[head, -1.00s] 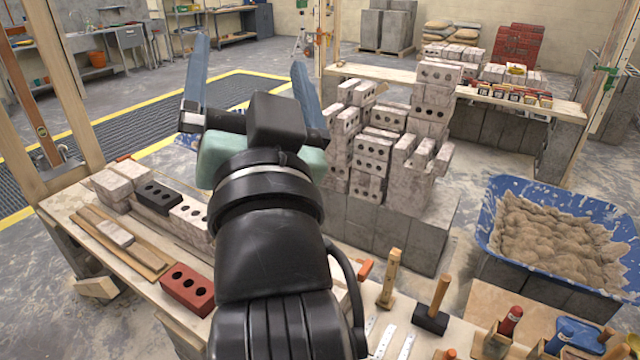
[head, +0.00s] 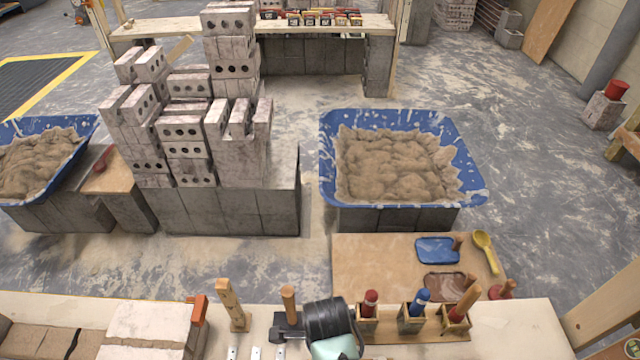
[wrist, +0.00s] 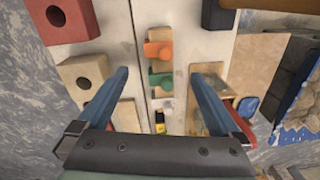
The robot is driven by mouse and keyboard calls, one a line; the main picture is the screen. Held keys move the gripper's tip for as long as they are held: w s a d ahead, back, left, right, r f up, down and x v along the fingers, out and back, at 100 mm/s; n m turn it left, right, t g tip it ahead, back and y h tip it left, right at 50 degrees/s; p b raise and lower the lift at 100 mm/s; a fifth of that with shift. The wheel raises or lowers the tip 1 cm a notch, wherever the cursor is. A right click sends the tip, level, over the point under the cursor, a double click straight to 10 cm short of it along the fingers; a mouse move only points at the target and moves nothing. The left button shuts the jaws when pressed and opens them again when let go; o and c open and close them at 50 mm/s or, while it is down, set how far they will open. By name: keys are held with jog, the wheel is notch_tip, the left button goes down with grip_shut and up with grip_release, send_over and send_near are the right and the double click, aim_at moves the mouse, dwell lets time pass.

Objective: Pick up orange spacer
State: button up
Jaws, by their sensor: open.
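A green piece (wrist: 160,79) lies next to the orange one, closer to my palm. In the head view only my black wrist and a pale green part show at the bottom edge. The fingers are out of that view, and I cannot pick out the spacer there with certainty.
In the wrist view a wooden block with a hole (wrist: 83,78) lies by the left finger, and a red brick (wrist: 62,16) beyond it. A black block (wrist: 217,14) is at upper right. In the head view bottles in wooden holders (head: 412,318) stand right of my wrist.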

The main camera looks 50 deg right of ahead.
notch_tip(320, 180, down, 4)
jog(key=shift+w+d+r, duration=0.1)
jog(key=shift+d, duration=0.05)
jog(key=shift+w+a+f+b, duration=0.1)
jog(key=shift+a+f+b, duration=0.1)
jog(key=shift+f, duration=1.15)
jog(key=shift+w+a+f+b, duration=0.1)
jog(key=shift+f+b, duration=0.05)
jog(key=shift+f, duration=1.2)
jog(key=c, duration=1.4)
